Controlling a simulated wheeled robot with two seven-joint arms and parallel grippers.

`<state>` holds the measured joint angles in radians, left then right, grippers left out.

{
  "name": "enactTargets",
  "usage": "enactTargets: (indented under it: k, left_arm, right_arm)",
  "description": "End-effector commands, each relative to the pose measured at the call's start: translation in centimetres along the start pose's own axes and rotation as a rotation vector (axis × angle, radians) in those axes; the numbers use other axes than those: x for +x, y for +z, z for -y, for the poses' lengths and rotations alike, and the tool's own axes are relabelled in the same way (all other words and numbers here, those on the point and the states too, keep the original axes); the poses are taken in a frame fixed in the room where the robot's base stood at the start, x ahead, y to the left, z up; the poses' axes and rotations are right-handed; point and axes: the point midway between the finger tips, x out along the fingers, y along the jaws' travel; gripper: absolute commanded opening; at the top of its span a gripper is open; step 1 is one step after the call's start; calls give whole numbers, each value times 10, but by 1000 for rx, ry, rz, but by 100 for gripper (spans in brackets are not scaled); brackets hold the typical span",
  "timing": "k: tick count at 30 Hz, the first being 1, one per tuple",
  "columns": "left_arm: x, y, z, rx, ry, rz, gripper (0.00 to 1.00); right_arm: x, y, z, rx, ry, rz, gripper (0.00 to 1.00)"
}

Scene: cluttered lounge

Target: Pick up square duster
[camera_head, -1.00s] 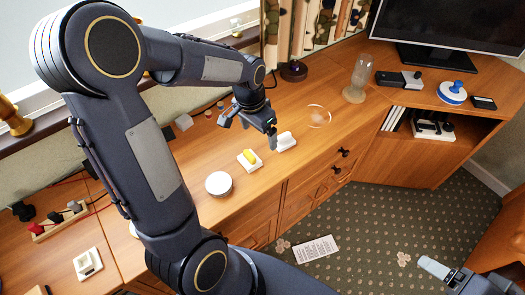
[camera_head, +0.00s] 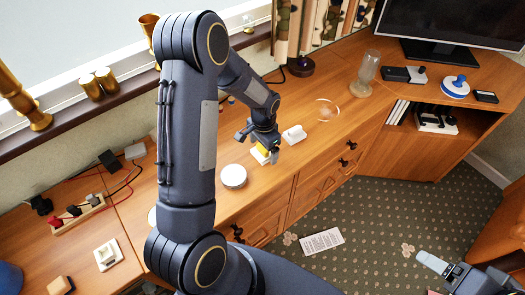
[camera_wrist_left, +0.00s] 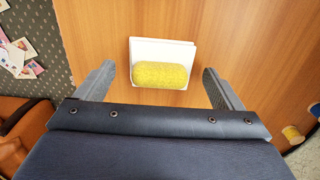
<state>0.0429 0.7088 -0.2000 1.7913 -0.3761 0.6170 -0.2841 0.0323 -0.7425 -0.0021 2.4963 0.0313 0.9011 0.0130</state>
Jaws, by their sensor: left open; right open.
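A white square block with a yellow roll-shaped top, which looks like the square duster (camera_head: 261,150), lies on the wooden cabinet top, partly hidden by my left gripper (camera_head: 257,146). In the left wrist view the duster (camera_wrist_left: 162,74) shows whole, with its white square base and yellow roll. There the open fingers of my left gripper (camera_wrist_left: 159,75) stand apart on either side of it, with a gap on each side. My right gripper (camera_head: 447,270) is at the lower right over the carpet, open and away from the cabinet.
A white rounded block (camera_head: 294,134) lies just right of the duster. A round white puck (camera_head: 233,176) is in front of it on the left. A clear glass dome (camera_head: 365,75) and a clear disc (camera_head: 327,110) stand further right. A power strip (camera_head: 78,213) with cables lies left.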

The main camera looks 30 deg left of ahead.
Motion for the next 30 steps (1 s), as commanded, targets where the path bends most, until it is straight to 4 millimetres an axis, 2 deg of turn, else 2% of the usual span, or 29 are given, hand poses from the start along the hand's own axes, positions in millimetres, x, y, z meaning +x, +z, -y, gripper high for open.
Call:
enactTargets:
  k: [5, 17, 25, 30]
  left_arm:
    - [0, 0, 0, 0, 0, 0, 89]
    - [0, 0, 0, 0, 0, -1, 38]
    - [-2, 0, 0, 0, 0, -2, 37]
    - [-16, -1, 0, 0, -1, -4, 37]
  right_arm:
    - [0, 0, 0, 0, 0, 0, 77]
    - [0, 0, 0, 0, 0, 0, 77]
    - [0, 0, 0, 0, 0, 0, 77]
    - [0, 0, 0, 0, 0, 0, 77]
